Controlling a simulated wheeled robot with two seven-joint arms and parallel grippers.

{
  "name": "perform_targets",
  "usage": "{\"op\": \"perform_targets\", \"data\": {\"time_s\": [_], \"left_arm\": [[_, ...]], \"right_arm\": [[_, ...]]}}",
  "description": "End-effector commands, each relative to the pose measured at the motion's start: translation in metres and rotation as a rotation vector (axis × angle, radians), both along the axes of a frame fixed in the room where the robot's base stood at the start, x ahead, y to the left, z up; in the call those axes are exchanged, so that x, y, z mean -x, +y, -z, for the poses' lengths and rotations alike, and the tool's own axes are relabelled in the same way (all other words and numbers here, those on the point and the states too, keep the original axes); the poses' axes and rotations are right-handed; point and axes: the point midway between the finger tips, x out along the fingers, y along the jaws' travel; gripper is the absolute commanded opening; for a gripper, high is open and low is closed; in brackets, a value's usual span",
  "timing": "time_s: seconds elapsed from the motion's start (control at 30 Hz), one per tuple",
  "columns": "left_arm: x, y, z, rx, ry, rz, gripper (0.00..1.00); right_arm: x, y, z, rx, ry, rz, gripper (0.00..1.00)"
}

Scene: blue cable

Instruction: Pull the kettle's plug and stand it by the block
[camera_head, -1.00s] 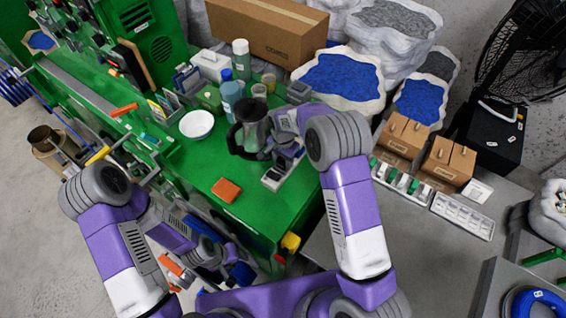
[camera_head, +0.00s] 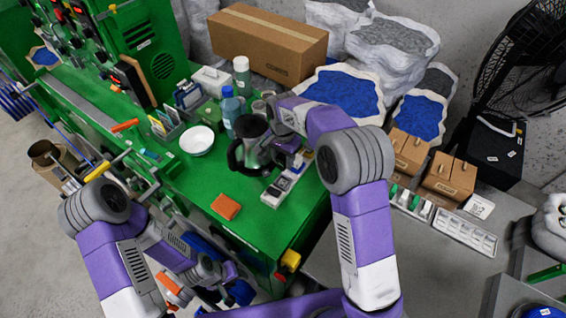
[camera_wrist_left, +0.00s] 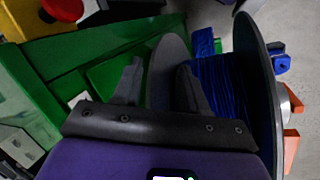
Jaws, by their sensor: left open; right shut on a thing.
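The dark metallic kettle (camera_head: 251,144) stands on the green bench, its black handle to the left. A pale power strip (camera_head: 279,188) lies in front of it. My right gripper (camera_head: 284,158) is beside the kettle, above the strip's far part, shut on what appears to be the plug; the plug is mostly hidden, so I cannot tell whether it is clear of its socket. An orange block (camera_head: 225,207) lies left of the strip. My left gripper (camera_head: 222,274) is low in front of the bench; its fingers (camera_wrist_left: 160,85) are open and empty.
Green bench surface is free around the orange block. A spool of blue cable (camera_wrist_left: 220,85) is close to my left fingers.

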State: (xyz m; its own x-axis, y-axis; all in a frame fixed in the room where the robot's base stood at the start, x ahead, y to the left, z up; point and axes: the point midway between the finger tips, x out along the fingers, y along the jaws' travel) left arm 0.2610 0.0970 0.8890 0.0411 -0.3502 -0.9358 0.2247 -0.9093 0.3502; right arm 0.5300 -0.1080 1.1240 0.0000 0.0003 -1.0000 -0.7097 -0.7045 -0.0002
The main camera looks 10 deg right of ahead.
Motion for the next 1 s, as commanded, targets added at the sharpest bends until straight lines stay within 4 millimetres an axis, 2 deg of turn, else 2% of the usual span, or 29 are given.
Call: {"op": "perform_targets", "data": {"time_s": [1.0], "left_arm": [[0.000, 0.000, -0.021, 0.000, 0.000, 0.000, 0.43]], "right_arm": [[0.000, 0.000, -0.027, 0.000, 0.000, 0.000, 0.00]]}}
